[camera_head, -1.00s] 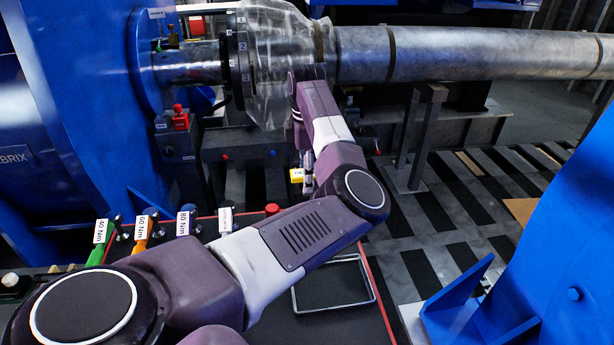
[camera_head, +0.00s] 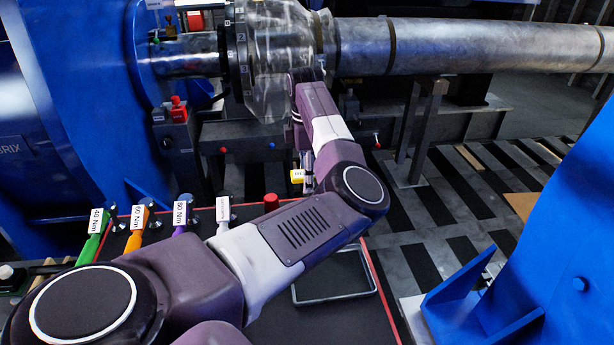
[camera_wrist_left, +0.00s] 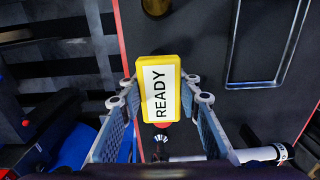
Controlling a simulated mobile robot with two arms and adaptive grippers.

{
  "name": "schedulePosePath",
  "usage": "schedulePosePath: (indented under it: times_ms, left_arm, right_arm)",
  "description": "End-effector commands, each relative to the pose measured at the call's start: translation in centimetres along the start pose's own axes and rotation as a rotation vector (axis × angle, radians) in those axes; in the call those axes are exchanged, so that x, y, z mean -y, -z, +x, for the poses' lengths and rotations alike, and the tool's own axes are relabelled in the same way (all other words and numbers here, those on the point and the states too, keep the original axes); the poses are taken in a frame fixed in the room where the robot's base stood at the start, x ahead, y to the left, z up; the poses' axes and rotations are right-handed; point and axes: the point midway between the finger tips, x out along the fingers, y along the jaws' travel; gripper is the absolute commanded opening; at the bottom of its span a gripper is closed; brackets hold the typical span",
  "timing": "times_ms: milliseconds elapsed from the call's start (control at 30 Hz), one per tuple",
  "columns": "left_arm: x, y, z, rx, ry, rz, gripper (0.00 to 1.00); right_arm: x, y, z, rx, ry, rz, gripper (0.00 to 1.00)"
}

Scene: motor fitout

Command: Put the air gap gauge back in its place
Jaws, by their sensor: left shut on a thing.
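A small yellow box with a white face reading READY, which I take as the air gap gauge (camera_head: 297,176), shows beside my left gripper (camera_head: 308,177) in the head view. In the left wrist view the gauge (camera_wrist_left: 174,66) sits between the two fingers of my left gripper (camera_wrist_left: 160,92), which is shut on it. It is held above the dark mat (camera_wrist_left: 205,35). A grey rectangular frame (camera_head: 374,292) lies on the mat, partly hidden by my left arm in the head view; it also shows at the upper right of the wrist view (camera_wrist_left: 230,45). My right gripper is out of view.
Torque wrenches with green (camera_head: 90,247), orange (camera_head: 134,243) and purple (camera_head: 180,228) handles stand along the mat's far left edge. The large shaft (camera_head: 450,47) and blue housing (camera_head: 530,255) bound the space.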

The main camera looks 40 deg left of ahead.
Motion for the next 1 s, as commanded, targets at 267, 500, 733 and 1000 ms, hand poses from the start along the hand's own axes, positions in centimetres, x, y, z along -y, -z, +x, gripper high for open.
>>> schedulePosePath:
  times_ms: [267, 500, 733, 1000]
  left_arm:
    - [-0.02, 0.00, 1.65, 0.000, 0.000, 0.000, 0.00]
    - [-0.02, 0.00, 1.63, 0.000, 0.000, 0.000, 0.00]
    - [-0.02, 0.01, 1.62, 0.000, 0.000, 0.000, 0.00]
    - [0.01, 0.05, 1.63, -0.001, 0.000, 0.000, 0.00]
  right_arm:
    - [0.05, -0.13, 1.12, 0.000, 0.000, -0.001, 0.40]
    - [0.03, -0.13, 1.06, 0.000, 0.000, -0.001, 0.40]
    - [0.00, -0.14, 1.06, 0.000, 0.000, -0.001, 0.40]
    - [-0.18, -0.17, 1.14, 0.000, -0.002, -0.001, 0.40]
